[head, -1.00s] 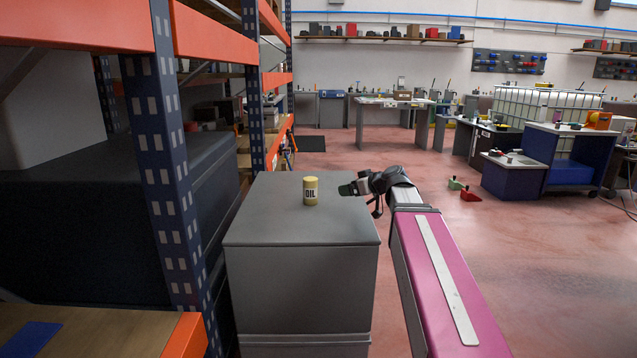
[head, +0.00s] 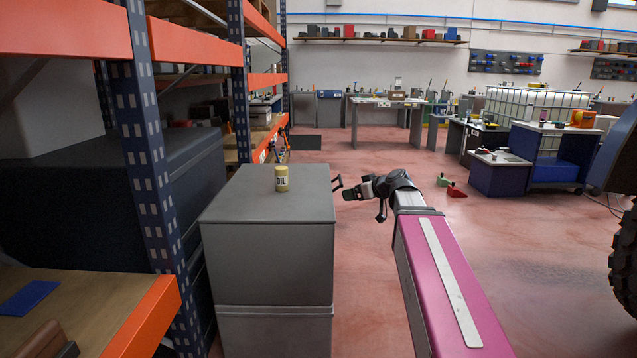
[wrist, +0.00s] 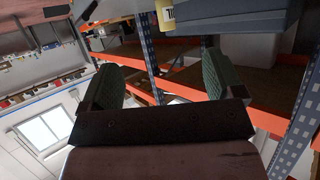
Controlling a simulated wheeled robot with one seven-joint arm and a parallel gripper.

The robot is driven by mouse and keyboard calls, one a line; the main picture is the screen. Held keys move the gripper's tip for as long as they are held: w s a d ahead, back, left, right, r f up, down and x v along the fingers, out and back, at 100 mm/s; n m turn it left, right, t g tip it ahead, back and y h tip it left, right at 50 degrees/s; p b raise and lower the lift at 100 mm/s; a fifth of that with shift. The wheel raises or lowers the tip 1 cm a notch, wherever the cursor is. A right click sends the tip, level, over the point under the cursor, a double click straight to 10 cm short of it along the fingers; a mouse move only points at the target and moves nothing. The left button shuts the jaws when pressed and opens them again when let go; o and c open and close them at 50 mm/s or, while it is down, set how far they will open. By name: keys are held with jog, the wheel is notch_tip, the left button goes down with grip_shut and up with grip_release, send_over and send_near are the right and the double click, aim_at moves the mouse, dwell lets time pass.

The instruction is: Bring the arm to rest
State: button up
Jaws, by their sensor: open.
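My gripper (head: 338,187) is at the end of my extended arm, just right of the grey cabinet in the head view. It is empty and clear of the cabinet's edge. In the wrist view its two green-padded fingers (wrist: 162,82) stand wide apart with nothing between them. A yellow oil can (head: 281,179) with a white label stands upright on the grey cabinet (head: 268,262), apart from my gripper. Part of the can (wrist: 166,15) shows at the top of the wrist view.
Orange and blue shelving (head: 150,165) stands close on the left. A wooden shelf (head: 75,308) is at the lower left. A large tyre (head: 625,262) is at the right edge. Workbenches (head: 540,155) stand farther back. The red floor between is largely open.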

jog(key=s+d+f+m+g+h, duration=0.1)
jog(key=s+f+m+g+h, duration=0.2)
jog(key=s+f, duration=0.3)
jog(key=s+d+f+m+g+h, duration=0.2)
jog(key=s+f, duration=0.5)
jog(key=f, duration=0.9)
jog(key=s+d+f+m+g+h, duration=0.2)
jog(key=s+f, duration=0.5)
jog(key=f, duration=0.4)
jog(key=shift+d+f+m+g+h, duration=0.15)
jog(key=shift+d+m+g+h, duration=0.1)
jog(key=shift+m+g+h, duration=0.7)
